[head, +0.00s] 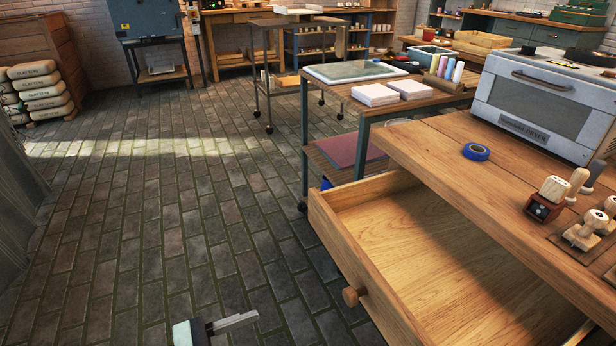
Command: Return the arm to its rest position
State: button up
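What looks like part of my gripper (215,328) shows at the bottom edge, left of the open drawer and above the brick floor. A grey bar points right from a dark body, and a pale teal-edged block sits at its left. The rest is cut off by the frame, so I cannot tell whether the fingers are open or shut, or whether the block is held. The wooden drawer (335,240) is pulled out of the workbench (440,150); its visible inside is empty. The gripper part is apart from the drawer in the picture.
Blue tape (476,152), wooden-handled stamps (548,198) and a grey oven (545,100) stand on the bench. A cart (340,90) with white blocks (375,94) stands behind. Stacked sacks (40,88) are at far left. The brick floor (150,200) is clear at left.

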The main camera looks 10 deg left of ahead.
jog(key=w+d+r+m+g+y, duration=0.55)
jog(key=w+d+r+g, duration=0.2)
jog(key=d+g, duration=0.3)
jog(key=s+d+r+m+y, duration=0.4)
jog(key=d+m+y, duration=0.15)
jog(key=d, duration=0.35)
jog(key=s+d+r+m+y, duration=0.4)
jog(key=d+m, duration=0.2)
jog(key=d, duration=0.4)
notch_tip(320, 180, up, 20)
jog(key=p, duration=2)
jog(key=shift+s+m, duration=0.2)
jog(key=shift+m, duration=0.1)
